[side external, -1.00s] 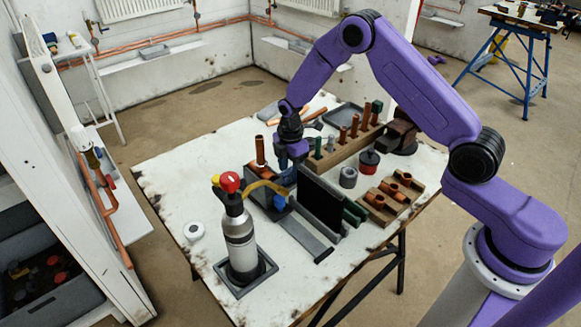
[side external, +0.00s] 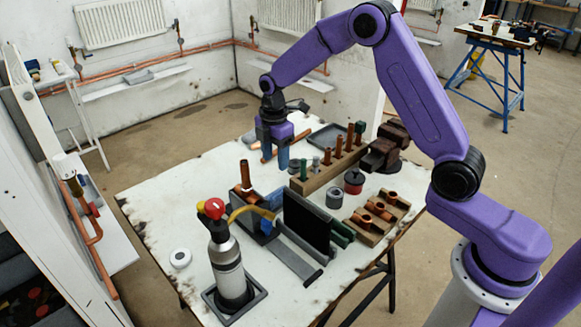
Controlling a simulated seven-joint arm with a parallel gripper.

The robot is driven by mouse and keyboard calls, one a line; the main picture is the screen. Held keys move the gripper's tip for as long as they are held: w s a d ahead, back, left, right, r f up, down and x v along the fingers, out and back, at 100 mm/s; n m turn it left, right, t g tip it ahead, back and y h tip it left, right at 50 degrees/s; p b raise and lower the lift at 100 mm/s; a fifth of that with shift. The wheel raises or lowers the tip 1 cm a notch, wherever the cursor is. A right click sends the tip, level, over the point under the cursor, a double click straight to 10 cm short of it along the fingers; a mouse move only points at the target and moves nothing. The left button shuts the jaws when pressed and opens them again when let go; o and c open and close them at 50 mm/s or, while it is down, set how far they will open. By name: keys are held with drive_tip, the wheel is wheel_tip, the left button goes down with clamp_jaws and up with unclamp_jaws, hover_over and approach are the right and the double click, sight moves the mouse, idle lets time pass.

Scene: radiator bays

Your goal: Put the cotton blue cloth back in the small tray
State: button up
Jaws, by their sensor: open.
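My gripper (side external: 275,156) is open, with its blue fingers pointing down above the back left part of the table. I see nothing held between the fingers. A dark grey shallow tray (side external: 330,134) lies at the back of the table, right of my gripper. A small grey flat shape (side external: 249,138) shows just left of my gripper, partly hidden; I cannot tell what it is. A small blue item (side external: 273,200) sits by the grey holder near the table's middle. I cannot tell whether it is the cotton blue cloth, and no other cloth is clear.
A wooden block with upright copper pipes (side external: 330,171) stands right of my gripper, beside a dark vise (side external: 388,148). A gas torch (side external: 226,262) stands at the front left. A dark upright panel (side external: 307,222) stands mid-table. The left table area (side external: 180,205) is mostly clear.

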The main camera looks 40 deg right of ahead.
drive_tip(key=shift+m, duration=0.6)
drive_tip(key=s+a+r, duration=0.1)
drive_tip(key=s, duration=0.1)
drive_tip(key=s+a+r, duration=0.2)
drive_tip(key=s, duration=0.1)
drive_tip(key=s+a+r, duration=0.1)
drive_tip(key=s+r, duration=0.1)
drive_tip(key=s, duration=0.1)
drive_tip(key=shift+a, duration=0.35)
drive_tip(key=s+d+r+m, duration=0.2)
drive_tip(key=s, duration=1.3)
drive_tip(key=s+d+r+m, duration=0.2)
drive_tip(key=s, duration=1.3)
drive_tip(key=shift+d, duration=0.4)
drive_tip(key=shift+r, duration=0.15)
